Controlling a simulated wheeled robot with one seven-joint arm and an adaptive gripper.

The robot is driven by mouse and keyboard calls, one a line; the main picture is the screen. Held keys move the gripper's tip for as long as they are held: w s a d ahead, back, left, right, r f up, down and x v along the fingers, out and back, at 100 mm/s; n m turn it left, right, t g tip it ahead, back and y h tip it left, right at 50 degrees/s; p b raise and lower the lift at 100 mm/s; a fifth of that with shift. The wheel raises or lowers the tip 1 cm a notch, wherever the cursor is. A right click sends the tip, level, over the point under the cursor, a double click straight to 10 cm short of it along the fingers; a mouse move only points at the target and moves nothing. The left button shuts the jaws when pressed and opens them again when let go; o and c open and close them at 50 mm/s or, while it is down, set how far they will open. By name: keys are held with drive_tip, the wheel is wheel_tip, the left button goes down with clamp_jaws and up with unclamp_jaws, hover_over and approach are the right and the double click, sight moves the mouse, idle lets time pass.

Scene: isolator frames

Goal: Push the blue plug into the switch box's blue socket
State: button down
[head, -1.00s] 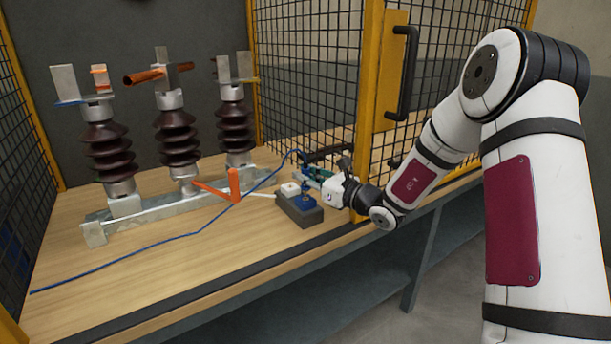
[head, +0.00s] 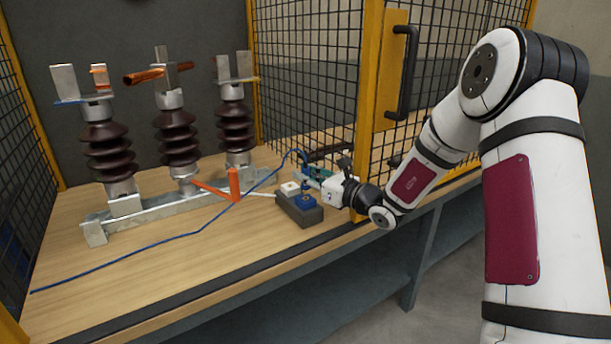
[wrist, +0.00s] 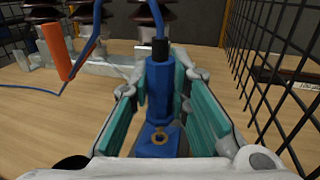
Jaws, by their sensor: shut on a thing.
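The blue plug (wrist: 158,88) stands roughly upright between the teal finger pads of my gripper (wrist: 160,100), which is shut on it. A blue cable leaves its black top. In the head view my gripper (head: 314,178) reaches in from the right, and the plug (head: 305,186) is just over the blue socket (head: 304,203). The socket is on the dark grey switch box (head: 311,215). In the wrist view the socket (wrist: 145,150) shows a brass ring in front of the plug's lower end. I cannot tell whether the plug's tip is in the socket.
A white part (head: 290,188) sits on the box beside the blue socket. An orange-handled lever (head: 234,185) and several brown insulators (head: 176,138) stand to the left. A blue cable (head: 190,234) crosses the wooden bench. A mesh panel (head: 305,80) and yellow post (head: 366,110) are near my arm.

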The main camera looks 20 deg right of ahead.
drive_tip(key=shift+f+b, duration=0.9)
drive_tip(key=shift+f, duration=0.55)
drive_tip(key=c, duration=1.4)
unclamp_jaws()
drive_tip(key=shift+c, duration=0.2)
drive_tip(key=v, duration=1.2)
